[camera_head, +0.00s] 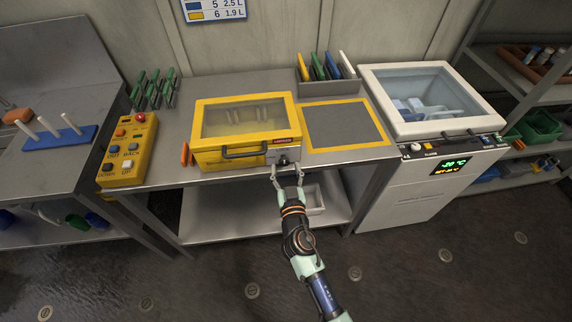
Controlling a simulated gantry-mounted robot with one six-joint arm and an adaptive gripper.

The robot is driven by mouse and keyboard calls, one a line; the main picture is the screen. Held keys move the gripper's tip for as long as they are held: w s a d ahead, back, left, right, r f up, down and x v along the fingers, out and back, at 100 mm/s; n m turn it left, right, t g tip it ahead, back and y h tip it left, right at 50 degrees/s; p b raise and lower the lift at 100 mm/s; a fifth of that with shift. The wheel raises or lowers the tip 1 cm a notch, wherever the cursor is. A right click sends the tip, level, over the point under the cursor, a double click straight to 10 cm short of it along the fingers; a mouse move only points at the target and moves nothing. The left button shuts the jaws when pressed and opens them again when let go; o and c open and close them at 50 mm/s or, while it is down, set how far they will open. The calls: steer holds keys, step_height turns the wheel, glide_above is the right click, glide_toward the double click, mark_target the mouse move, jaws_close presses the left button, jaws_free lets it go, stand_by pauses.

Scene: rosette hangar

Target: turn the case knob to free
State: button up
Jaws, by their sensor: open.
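The yellow case (244,128) stands on the grey bench, its lid with a clear window shut and a dark handle (245,153) on its front. A grey lock plate (284,150) with a red label sits at the case's front right corner. The knob (283,160) is a small dark shape on this plate; its pointing direction is too small to tell. My gripper (286,168) is open, just in front of and below the knob, with its fingertips close to it. I cannot tell whether they touch the knob.
A yellow button box (128,151) and green racks (154,90) are left of the case. A yellow-edged grey mat (343,125) lies to its right, with a rack of coloured boards behind. A white freezer (423,187) stands further right.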

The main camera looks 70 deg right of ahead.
steer(key=x, duration=0.2)
steer(key=shift+w+d, duration=0.1)
steer(key=shift+d, duration=0.15)
steer(key=shift+a, duration=0.1)
steer(key=c, duration=1.1)
steer(key=shift+c, duration=0.2)
steer(key=shift+n, duration=0.3)
steer(key=n+b, duration=0.1)
steer(key=n, duration=0.2)
steer(key=shift+n, duration=0.3)
steer(key=n, duration=0.4)
steer(key=shift+w+n, duration=0.1)
steer(key=shift+n, duration=0.2)
steer(key=n, duration=0.4)
steer(key=shift+n, duration=0.3)
steer(key=shift+f+n+p, duration=0.1)
steer(key=shift+n+p, duration=0.4)
steer(key=shift+n, duration=1.7)
steer(key=shift+a, duration=0.1)
